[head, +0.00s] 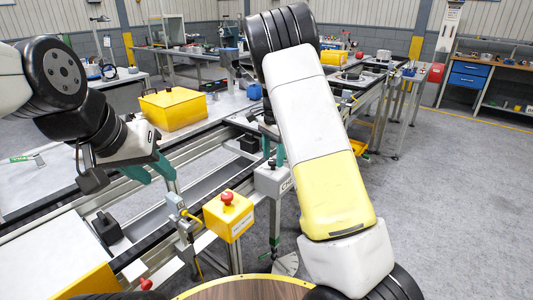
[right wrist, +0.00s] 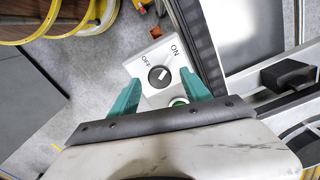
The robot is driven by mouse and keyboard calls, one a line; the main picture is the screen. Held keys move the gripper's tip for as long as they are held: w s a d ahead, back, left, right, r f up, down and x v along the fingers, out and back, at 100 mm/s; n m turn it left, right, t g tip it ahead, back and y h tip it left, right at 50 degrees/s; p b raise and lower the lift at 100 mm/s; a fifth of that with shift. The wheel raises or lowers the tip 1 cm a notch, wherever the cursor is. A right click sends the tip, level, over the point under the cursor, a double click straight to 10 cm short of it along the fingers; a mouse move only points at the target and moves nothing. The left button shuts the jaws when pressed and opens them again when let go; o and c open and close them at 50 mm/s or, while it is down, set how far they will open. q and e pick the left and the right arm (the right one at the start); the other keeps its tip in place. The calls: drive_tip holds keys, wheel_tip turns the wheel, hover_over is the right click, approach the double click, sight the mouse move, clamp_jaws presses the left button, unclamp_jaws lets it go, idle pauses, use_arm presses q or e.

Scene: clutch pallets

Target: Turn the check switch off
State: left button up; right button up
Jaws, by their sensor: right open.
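The check switch is a grey-white box (head: 267,181) beside the conveyor frame in the head view, partly hidden by my right arm. The knob's white mark points up and right, towards ON. My right gripper (right wrist: 159,80) is open, its teal fingers on either side of the knob; I cannot tell whether they touch it. My left gripper (head: 152,171) is open and empty above the conveyor at the left.
A yellow box with a red emergency button (head: 228,217) stands left of the switch box. A larger yellow box (head: 172,108) sits on the line behind. The conveyor rails run close by. A round wooden top with a yellow rim (head: 245,288) is in front. Grey floor at the right is clear.

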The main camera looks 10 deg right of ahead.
drive_tip(key=shift+f, duration=0.6)
drive_tip(key=shift+c, duration=0.3)
clamp_jaws()
drive_tip(key=shift+n, duration=0.3)
drive_tip(key=n, duration=0.5)
drive_tip(key=shift+n, duration=0.3)
drive_tip(key=n, duration=0.5)
drive_tip(key=shift+n, duration=0.3)
